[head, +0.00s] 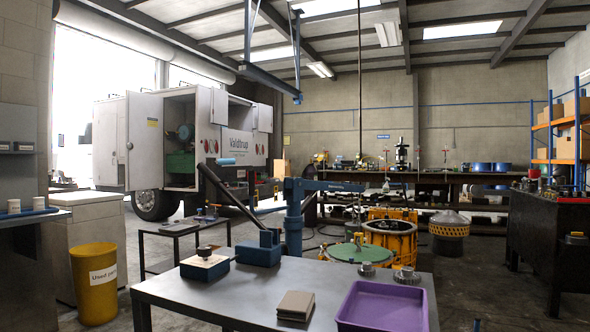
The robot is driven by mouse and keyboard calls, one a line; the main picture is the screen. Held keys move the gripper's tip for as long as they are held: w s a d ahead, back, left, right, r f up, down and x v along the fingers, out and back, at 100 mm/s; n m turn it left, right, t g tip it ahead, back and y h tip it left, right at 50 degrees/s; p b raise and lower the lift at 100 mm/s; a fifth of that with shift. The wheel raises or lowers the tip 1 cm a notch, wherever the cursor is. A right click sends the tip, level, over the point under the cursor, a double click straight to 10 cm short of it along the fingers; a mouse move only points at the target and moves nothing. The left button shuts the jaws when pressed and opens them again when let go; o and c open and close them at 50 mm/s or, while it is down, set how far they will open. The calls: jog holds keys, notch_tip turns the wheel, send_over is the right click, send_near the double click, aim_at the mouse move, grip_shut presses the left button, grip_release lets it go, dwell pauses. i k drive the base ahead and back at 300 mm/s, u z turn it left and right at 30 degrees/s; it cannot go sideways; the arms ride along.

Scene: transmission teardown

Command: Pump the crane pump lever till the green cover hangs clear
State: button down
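The blue crane (293,222) stands behind the front table, its post upright and its boom (335,186) reaching right. The green cover (352,252) is a flat disc with a small raised centre. It is low, left of and in front of the yellow housing (391,240). I cannot tell whether it rests on something or hangs. A dark slanted bar (236,199) runs from upper left down towards the post. I cannot tell whether it is the pump lever. I cannot make out my gripper in this view.
The front table (237,297) bears a purple tray (383,304), brown pads (295,305), a blue block (258,254) and metal gears. A yellow bin (94,285) stands left. A dark bench (552,240) stands right. A small table (180,228) stands behind.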

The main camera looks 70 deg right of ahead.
aim_at(201, 167)
jog(key=z, duration=1.75)
jog(key=i, duration=0.55)
jog(key=u, duration=0.35)
